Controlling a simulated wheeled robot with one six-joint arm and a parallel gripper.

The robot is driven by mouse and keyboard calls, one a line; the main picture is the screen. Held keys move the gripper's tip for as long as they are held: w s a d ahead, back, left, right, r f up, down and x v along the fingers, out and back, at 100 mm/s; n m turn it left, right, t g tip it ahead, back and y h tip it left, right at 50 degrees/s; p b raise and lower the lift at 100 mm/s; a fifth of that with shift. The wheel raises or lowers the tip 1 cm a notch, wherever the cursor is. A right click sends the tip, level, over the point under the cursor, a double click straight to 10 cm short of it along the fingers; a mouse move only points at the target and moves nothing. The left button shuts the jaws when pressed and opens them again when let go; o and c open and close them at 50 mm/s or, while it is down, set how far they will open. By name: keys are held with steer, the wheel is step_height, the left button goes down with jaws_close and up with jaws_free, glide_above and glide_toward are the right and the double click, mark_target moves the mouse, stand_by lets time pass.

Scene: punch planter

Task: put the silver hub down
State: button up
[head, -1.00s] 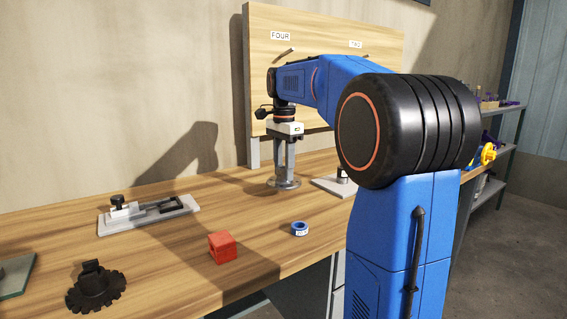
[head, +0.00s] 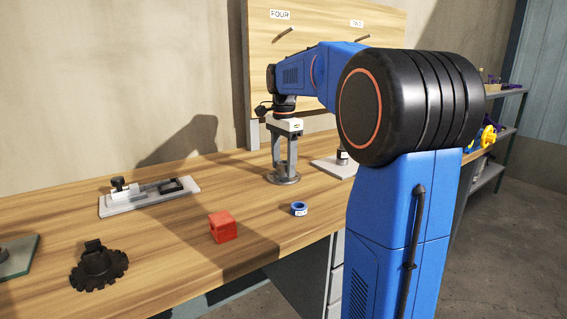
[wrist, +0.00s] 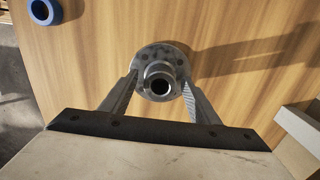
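The silver hub (head: 284,179) sits flange-down on the wooden bench, below my gripper. In the wrist view the hub (wrist: 158,84) shows from above as a round flange with bolt holes and a raised, hollow collar. My gripper (head: 285,170) points straight down over it. In the wrist view the two fingers (wrist: 161,88) stand on either side of the collar, spread apart with a small gap to it. The fingertips hide part of the flange's edge.
A blue ring (head: 299,209), a red block (head: 222,226) and a black toothed part (head: 98,267) lie nearer the front. A grey clamp fixture (head: 149,195) is at left. A pale plate (head: 335,168) lies right of the hub, and an upright board (head: 300,30) stands behind.

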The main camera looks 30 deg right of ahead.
steer(key=shift+r, duration=0.1)
step_height(320, 180, up, 12)
stand_by(0.7)
stand_by(0.5)
